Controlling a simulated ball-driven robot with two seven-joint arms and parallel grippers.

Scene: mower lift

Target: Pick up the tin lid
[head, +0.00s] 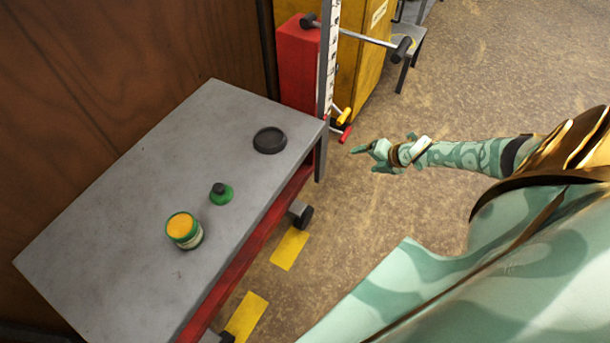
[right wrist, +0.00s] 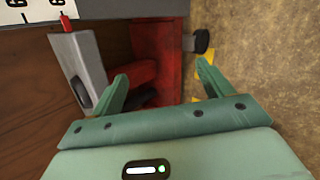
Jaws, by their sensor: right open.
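The tin lid (head: 221,195) looks like a flat green disc with a black knob. It lies on the grey table (head: 110,190), beside an open tin (head: 184,231) with a green rim and yellow-orange contents. My right gripper (head: 367,157) is open and empty, out over the floor beyond the table's right edge and well apart from the lid. In the right wrist view its two green fingers (right wrist: 163,87) stand spread, facing the table's end and red frame. I cannot make out the lid in that view. My left gripper is not in view.
A round black dish (head: 269,140) sits near the table's far right corner. A measuring post (head: 328,60) and a red cabinet (head: 297,65) stand behind that corner. A yellow cabinet (head: 362,60) is further back.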

